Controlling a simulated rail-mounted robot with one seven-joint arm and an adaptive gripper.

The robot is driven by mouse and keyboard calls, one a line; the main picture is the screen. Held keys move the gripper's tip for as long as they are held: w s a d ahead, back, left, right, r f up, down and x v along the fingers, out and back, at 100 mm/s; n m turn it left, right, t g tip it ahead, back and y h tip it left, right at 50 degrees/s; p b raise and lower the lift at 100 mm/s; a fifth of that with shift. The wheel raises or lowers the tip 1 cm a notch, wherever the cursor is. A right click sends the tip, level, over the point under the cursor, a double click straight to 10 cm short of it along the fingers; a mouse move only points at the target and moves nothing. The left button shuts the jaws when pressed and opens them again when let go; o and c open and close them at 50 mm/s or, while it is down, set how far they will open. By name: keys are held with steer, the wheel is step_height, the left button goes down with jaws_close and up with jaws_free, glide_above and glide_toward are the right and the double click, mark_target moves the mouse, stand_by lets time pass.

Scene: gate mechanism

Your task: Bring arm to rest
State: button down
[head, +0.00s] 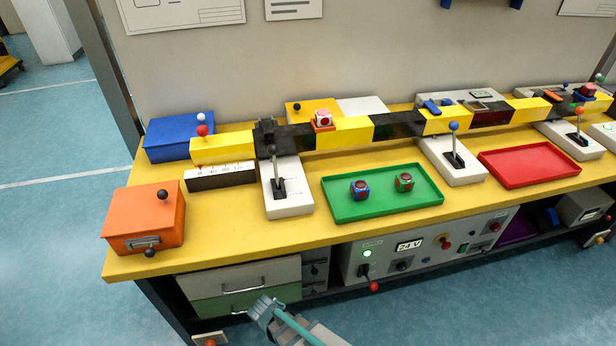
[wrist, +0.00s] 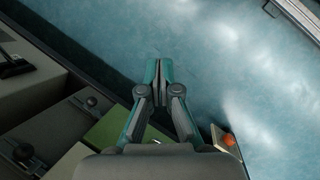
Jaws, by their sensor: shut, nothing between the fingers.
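My gripper (wrist: 158,72) is in the middle of the wrist view with its two teal-tipped fingers closed together and nothing between them. In the head view my gripper (head: 262,306) shows at the bottom, in front of the bench's lower drawers. It appears apart from the yellow bench top (head: 262,232). The wrist view shows the blue floor (wrist: 230,60) behind the fingertips.
The bench top carries an orange box (head: 130,220), a blue box (head: 180,140), a green tray (head: 340,211) with two small cubes, a red tray (head: 530,163) and lever units. Drawers (head: 240,278) and a 24 V panel (head: 425,250) sit below. Open floor lies in front.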

steer(key=s+d+f+m+g+y, duration=0.2)
steer(key=s+d+m+g, duration=0.1)
steer(key=s+d, duration=0.4)
steer(key=s+d+f+m+g+y, duration=0.2)
steer(key=s+d+m, duration=0.4)
steer(key=d, duration=0.8)
steer(key=shift+s+f+g+y, duration=0.3)
steer(key=shift+s+g, duration=0.2)
steer(key=shift+s, duration=0.45)
